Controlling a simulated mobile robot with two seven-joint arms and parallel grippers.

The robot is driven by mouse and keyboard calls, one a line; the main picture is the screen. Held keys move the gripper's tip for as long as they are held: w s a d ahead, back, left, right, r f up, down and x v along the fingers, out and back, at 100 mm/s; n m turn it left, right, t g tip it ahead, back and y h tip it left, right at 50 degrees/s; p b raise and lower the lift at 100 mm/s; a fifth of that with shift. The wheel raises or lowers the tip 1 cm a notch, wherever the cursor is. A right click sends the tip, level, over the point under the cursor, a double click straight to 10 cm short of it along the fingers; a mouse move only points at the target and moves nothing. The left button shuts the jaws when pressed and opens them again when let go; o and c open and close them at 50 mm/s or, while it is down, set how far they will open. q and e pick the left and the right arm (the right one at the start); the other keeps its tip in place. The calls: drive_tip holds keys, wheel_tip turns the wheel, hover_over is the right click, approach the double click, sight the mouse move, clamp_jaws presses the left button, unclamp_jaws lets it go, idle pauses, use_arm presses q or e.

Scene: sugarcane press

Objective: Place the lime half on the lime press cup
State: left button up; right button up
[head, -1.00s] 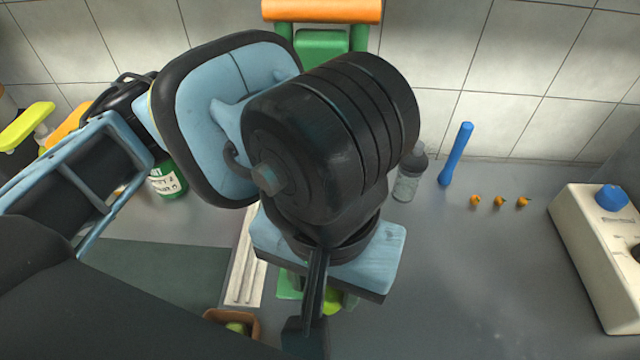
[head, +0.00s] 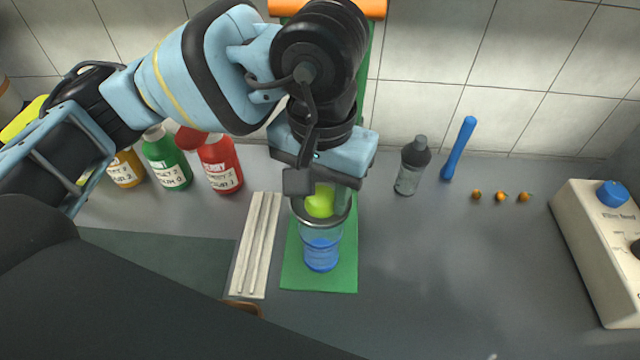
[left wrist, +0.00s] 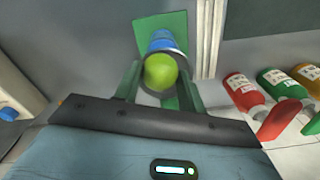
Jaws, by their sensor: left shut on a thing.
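The bright green lime half (head: 320,205) is between the fingers of my left gripper (head: 320,196), which is shut on it. It also shows in the left wrist view (left wrist: 160,71) between the two green fingers. The grey rim of the press cup (head: 301,212) shows around and below the lime in the head view. I cannot tell whether the lime touches the cup. A clear glass with a blue bottom (head: 321,253) stands under the cup on the green press base (head: 346,276). My right gripper is not in view.
The press's orange top bar (head: 372,8) and green frame stand behind my left gripper. Red (head: 220,165), green (head: 168,160) and yellow bottles stand left. White rods (head: 262,235) lie beside the base. A grey bottle (head: 411,166) and blue stick (head: 459,149) are right. The right-hand counter is mostly clear.

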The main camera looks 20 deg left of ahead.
sight(321, 189)
use_arm(q)
drive_tip(key=shift+w+a+f, duration=0.1)
drive_tip(key=shift+w+a, duration=0.15)
drive_tip(key=shift+w, duration=0.35)
drive_tip(key=shift+w+a, duration=0.2)
drive_tip(key=shift+w, duration=0.4)
drive_tip(key=f, duration=0.2)
drive_tip(key=shift+w+a+f+p, duration=0.2)
drive_tip(key=shift+w+f+p, duration=0.15)
drive_tip(key=shift+f+p, duration=0.05)
drive_tip(key=shift+f, duration=0.65)
drive_tip(key=o, duration=0.5)
drive_tip(key=shift+o, duration=0.9)
drive_tip(key=shift+r, duration=0.25)
wheel_tip(321, 189, up, 12)
